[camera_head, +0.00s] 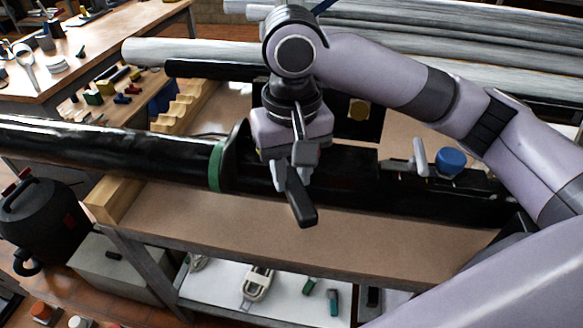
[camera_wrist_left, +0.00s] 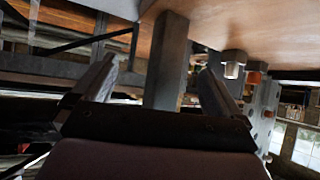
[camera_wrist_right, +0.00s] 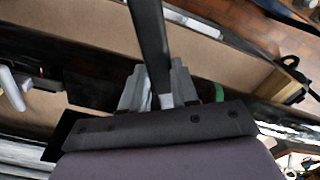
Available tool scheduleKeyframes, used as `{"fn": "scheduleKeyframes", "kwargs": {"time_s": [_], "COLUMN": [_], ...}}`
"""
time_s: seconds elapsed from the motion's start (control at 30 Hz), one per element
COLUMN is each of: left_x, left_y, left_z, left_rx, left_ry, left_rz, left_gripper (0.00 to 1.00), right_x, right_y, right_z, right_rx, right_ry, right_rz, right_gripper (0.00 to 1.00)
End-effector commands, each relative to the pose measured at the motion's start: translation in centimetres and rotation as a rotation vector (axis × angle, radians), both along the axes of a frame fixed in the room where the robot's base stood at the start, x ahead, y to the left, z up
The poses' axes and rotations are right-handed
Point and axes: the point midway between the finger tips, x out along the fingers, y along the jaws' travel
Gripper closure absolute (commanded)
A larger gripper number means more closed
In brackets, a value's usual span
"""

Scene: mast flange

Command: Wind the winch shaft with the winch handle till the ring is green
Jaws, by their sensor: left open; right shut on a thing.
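The winch handle (camera_head: 299,203) is a dark bar. My right gripper (camera_head: 294,172) is shut on it, over the black mast by the flange. In the right wrist view the handle (camera_wrist_right: 149,35) runs up the picture from between the fingers (camera_wrist_right: 155,92). The winch shaft is hidden behind my gripper, so I cannot tell whether the handle sits on it. A green ring (camera_head: 216,165) goes around the mast left of my right gripper; a bit of green also shows in the right wrist view (camera_wrist_right: 219,92). My left gripper (camera_wrist_left: 157,90) is open and empty, below a tabletop.
The long black mast (camera_head: 110,145) lies across the workbench (camera_head: 300,225). A blue knob (camera_head: 450,160) and a grey lever (camera_head: 420,157) stand at the right. Grey pipes (camera_head: 450,45) lie behind. A grey post (camera_wrist_left: 167,65) stands ahead between my left fingers.

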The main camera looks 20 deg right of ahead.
Motion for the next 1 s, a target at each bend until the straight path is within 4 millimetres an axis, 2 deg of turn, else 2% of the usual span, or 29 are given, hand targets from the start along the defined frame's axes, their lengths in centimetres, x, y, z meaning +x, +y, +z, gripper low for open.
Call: {"fn": "scheduleKeyframes", "kwargs": {"time_s": [1.0], "left_x": [0.1], "left_y": [0.0], "left_z": [0.0], "left_rx": [0.0], "left_ry": [-0.001], "left_rz": [0.0], "left_gripper": [0.0], "right_x": [0.0], "right_y": [0.0], "right_z": [-1.8], "right_rx": [0.0], "right_ry": [-0.001], "right_rz": [0.001], "right_gripper": [1.0]}}
